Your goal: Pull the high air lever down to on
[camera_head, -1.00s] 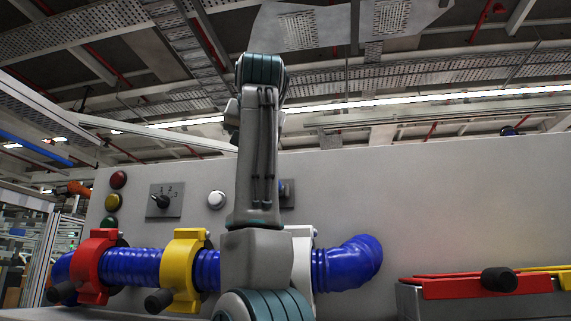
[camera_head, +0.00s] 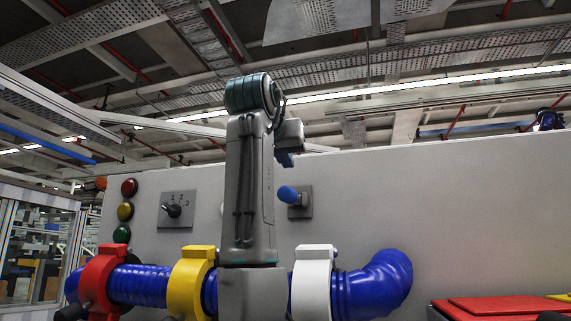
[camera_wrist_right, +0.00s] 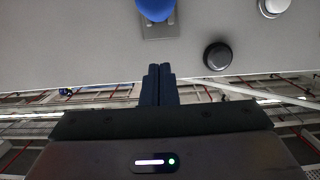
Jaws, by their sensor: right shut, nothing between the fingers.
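The air lever has a blue rounded handle (camera_head: 288,194) on a small grey plate (camera_head: 303,208), high on the grey panel. The handle sticks out from the plate, toward the left in the head view. My right gripper (camera_head: 285,160) is just above the handle, its dark blue fingers partly hidden by my wrist. In the right wrist view the right gripper (camera_wrist_right: 159,70) is shut and empty, its fingertips close to the lever plate (camera_wrist_right: 160,30). The blue handle (camera_wrist_right: 155,9) is cut by the top edge there. My left gripper is not in view.
A rotary switch (camera_head: 174,209) and red, yellow and green lamps sit left on the panel. A blue hose (camera_head: 137,285) with red, yellow and white clamps (camera_head: 313,282) runs below. The wrist view shows a black button (camera_wrist_right: 218,56) and a white button (camera_wrist_right: 272,6).

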